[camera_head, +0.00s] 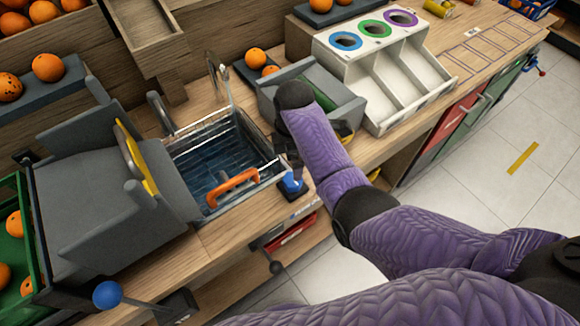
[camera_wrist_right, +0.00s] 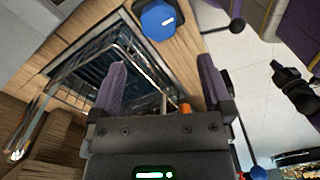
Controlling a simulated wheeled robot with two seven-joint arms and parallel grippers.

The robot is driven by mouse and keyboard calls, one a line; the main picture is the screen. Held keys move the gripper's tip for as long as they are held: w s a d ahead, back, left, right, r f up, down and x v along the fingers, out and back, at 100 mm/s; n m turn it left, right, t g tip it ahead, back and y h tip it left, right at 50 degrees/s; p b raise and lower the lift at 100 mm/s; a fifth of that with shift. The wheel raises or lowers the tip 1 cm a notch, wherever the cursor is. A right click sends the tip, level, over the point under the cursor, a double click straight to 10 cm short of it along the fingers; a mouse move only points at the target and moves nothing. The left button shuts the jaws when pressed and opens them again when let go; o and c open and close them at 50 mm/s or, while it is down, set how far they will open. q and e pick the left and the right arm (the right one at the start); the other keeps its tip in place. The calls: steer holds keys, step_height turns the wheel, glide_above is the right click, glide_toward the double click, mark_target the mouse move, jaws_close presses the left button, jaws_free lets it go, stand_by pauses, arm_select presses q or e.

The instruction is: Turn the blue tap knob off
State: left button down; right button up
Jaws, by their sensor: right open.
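The blue tap knob (camera_head: 292,181) sits on a dark base on the wooden counter, at the sink's front right corner. In the right wrist view the knob (camera_wrist_right: 158,20) shows at the top, beyond my fingertips and roughly in line with the gap between them. My right gripper (camera_wrist_right: 162,68) is open, with nothing between its fingers. In the head view my right gripper (camera_head: 287,155) is a dark shape just above the knob, partly hidden by my purple arm; I cannot tell whether they touch. The metal tap (camera_head: 222,88) stands behind the sink. My left gripper is not in view.
The sink (camera_head: 225,150) holds water, with an orange handle (camera_head: 232,187) at its front edge. A grey machine (camera_head: 105,190) stands left of it. A white sorting box (camera_head: 375,65) stands to the right. A blue-ball lever (camera_head: 107,294) is at bottom left.

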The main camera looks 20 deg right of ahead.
mark_target(292, 179)
step_height(292, 179, down, 10)
steer(key=b, duration=0.5)
steer(key=shift+r, duration=0.1)
steer(key=shift+w, duration=0.1)
